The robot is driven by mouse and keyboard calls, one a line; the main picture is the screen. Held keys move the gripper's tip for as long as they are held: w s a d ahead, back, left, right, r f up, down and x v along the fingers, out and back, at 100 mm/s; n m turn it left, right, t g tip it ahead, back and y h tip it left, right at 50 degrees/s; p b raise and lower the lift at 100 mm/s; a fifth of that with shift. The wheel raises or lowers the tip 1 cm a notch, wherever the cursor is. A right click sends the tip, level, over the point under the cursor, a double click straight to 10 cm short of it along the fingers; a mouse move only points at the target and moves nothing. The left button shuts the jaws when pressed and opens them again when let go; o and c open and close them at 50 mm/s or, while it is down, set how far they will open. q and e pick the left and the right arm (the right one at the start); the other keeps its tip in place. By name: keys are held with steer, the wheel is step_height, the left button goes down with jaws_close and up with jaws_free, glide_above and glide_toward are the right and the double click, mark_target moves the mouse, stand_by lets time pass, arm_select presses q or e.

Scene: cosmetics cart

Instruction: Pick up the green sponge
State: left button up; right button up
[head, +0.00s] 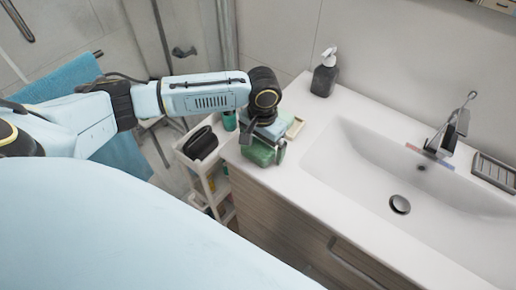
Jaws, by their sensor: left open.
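The green sponge (258,153) sits at the front left corner of the white sink counter. My left gripper (267,145) reaches in from the left and points down right at the sponge. It is open, with a finger showing at the sponge's right side. The gripper body covers part of the sponge, and I cannot tell whether the fingers touch it. My right gripper is not in view.
A soap dispenser (325,73) stands at the back of the counter. A beige dish (294,127) lies just behind the gripper. The basin (360,165) and faucet (448,132) are to the right. A white cart (186,159) carrying a black case (200,142) stands left of the counter.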

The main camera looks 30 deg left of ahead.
mark_target(262, 143)
arm_select(q)
steer(key=c, duration=1)
steer(key=shift+r, duration=0.15)
step_height(262, 143, up, 10)
steer(key=shift+f+p, duration=0.1)
steer(key=shift+p, duration=0.4)
